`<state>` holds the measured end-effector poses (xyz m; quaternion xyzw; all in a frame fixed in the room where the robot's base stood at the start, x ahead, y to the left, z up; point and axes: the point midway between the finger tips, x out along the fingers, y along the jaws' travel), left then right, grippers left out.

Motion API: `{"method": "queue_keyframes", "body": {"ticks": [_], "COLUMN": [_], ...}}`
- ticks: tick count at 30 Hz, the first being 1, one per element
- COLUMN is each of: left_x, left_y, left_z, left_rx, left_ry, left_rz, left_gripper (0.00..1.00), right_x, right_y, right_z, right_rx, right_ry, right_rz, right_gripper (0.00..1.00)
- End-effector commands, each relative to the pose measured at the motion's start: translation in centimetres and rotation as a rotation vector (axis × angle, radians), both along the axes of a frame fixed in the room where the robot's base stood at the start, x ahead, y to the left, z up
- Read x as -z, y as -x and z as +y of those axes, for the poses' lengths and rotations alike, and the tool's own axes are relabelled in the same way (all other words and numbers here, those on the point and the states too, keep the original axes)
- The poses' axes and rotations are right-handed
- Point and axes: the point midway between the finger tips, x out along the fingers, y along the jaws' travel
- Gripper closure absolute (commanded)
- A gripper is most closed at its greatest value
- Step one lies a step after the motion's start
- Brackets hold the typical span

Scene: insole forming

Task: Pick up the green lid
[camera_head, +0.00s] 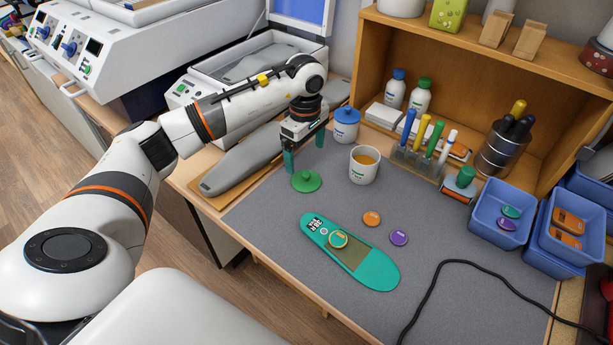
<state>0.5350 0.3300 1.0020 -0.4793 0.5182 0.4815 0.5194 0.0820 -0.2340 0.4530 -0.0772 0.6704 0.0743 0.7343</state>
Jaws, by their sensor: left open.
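The green lid (306,181) lies flat on the grey mat, with a small knob on top. My left gripper (304,153) is open and points down, its two teal fingers apart. It hangs just behind and above the green lid, and nothing shows between its fingers. The near finger's tip is close to the lid's back left edge; I cannot tell whether they touch. A white cup (363,165) with orange-brown contents stands open to the right of the lid. A jar with a blue lid (346,122) stands behind the cup. My right gripper is not in view.
A teal insole (378,271) with a round badge lies on the mat (280,235) in front. Orange (372,219) and purple (399,237) discs lie beside it. A grey foot form (238,163) is at left. A black cable (470,264) and blue bins (488,229) are at right.

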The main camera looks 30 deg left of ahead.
Motion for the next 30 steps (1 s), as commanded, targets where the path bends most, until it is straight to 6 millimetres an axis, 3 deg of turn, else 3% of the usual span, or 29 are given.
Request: {"method": "queue_keyframes", "body": {"ticks": [8,16,25,30], "left_x": [2.2,6.1,6.8,6.8], "left_y": [0.2,0.6,0.5,0.5], "left_z": [-0.3,-0.6,-0.6,-0.6], "left_rx": [0.001,0.000,0.000,0.000], "left_ry": [0.003,0.004,0.003,0.003], "left_rz": [0.003,0.002,-0.002,-0.002], "left_gripper": [0.07,0.07,0.07,0.33], "right_x": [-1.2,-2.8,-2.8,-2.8], "right_y": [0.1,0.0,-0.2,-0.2], "right_z": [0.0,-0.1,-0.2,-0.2], "right_rx": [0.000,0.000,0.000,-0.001], "right_ry": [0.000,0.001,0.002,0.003], "right_rz": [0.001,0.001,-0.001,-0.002], "right_gripper": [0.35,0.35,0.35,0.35]}}
